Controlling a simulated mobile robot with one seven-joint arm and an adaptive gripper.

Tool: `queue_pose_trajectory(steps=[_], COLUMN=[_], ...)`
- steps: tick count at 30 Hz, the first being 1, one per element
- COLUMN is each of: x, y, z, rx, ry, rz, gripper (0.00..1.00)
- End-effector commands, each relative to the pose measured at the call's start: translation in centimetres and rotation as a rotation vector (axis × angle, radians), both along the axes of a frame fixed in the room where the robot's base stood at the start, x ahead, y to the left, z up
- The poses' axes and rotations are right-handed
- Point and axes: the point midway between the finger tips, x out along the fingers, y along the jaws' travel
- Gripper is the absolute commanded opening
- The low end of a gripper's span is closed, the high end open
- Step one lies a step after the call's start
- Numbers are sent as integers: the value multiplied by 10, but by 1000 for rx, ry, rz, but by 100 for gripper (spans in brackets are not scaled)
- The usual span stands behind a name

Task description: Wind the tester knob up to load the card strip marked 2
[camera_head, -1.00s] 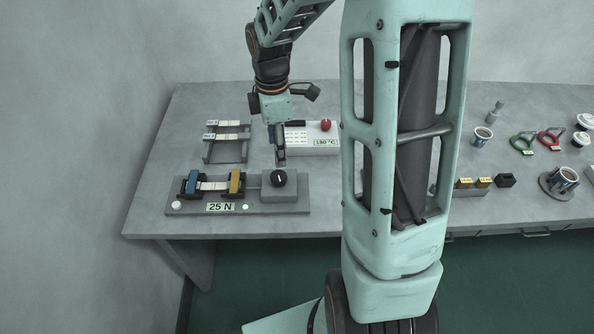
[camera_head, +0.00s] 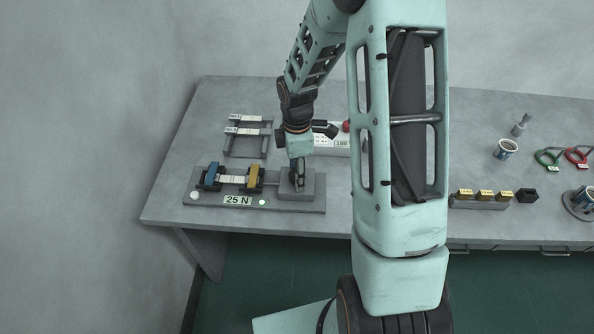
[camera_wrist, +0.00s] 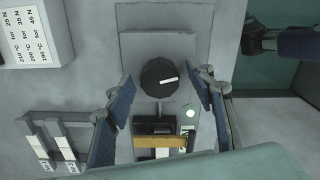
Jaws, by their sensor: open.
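The tester (camera_head: 310,206) is a grey base showing 25 N on its display (camera_head: 238,200). A pale card strip (camera_head: 232,179) spans its blue clamp (camera_head: 212,174) and yellow clamp (camera_head: 256,175); its number is too small to read. The knob (camera_wrist: 158,77) is black and round with a white line, on the raised block (camera_head: 315,186) at the tester's right. My gripper (camera_head: 297,181) points down over the knob and mostly hides it in the head view. In the wrist view my gripper (camera_wrist: 159,82) is open, one finger on each side of the knob with visible gaps.
A rack (camera_head: 247,142) with two strips stands behind the tester. A white box (camera_head: 330,142) with a red knob and a 180 display stands behind my gripper. Cups, red and green ring tools and yellow-topped blocks (camera_head: 484,195) stand at the right.

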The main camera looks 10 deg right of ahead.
Motion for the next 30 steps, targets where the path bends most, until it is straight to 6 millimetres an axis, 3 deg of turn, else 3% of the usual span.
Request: queue_pose_trajectory(steps=[6, 17, 30], x=[0, 0, 1], y=[0, 0, 0], z=[0, 0, -1], rx=[0, 0, 0], ry=[0, 0, -2], rz=[-1, -1, -109], gripper=[48, 8, 8])
